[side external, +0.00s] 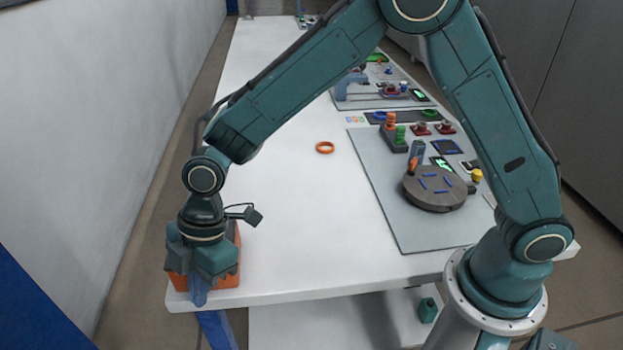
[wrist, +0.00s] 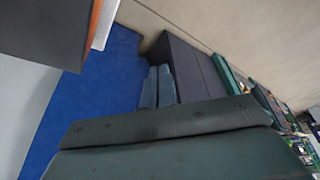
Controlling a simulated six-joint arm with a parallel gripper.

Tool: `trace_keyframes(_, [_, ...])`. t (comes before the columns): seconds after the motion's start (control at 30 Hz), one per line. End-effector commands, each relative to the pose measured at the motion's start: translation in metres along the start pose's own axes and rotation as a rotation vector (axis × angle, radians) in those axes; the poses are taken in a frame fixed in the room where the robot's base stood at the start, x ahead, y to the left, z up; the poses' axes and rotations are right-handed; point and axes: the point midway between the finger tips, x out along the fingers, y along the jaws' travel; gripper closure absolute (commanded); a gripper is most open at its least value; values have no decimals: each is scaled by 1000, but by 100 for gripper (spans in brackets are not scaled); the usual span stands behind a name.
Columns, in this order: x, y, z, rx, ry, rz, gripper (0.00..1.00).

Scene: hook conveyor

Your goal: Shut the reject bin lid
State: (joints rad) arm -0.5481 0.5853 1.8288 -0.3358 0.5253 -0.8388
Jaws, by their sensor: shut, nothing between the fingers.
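The orange reject bin (side external: 233,268) sits at the near left corner of the white table, mostly hidden behind my gripper in the side view. My gripper (side external: 198,299) points down in front of the bin, its fingertips near the table's edge. My gripper is shut and empty; its fingers (wrist: 157,88) also show together in the wrist view. A dark grey panel (wrist: 45,30) with an orange strip (wrist: 94,22) beside it fills the upper left of the wrist view; it may be the lid. I cannot tell the lid's angle.
A round dark turntable (side external: 437,200) and several coloured parts stand to the right. A wall runs along the left.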

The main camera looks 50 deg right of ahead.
Motion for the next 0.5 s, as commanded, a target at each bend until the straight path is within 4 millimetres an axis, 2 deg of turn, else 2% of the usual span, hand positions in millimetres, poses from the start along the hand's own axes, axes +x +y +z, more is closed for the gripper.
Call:
trace_keyframes(0.1, [4,0,-10,53,0,19,100])
trace_keyframes(0.37, [15,2,-41,50,-1,17,100])
trace_keyframes(0.5, [-3,3,-44,51,1,20,100])
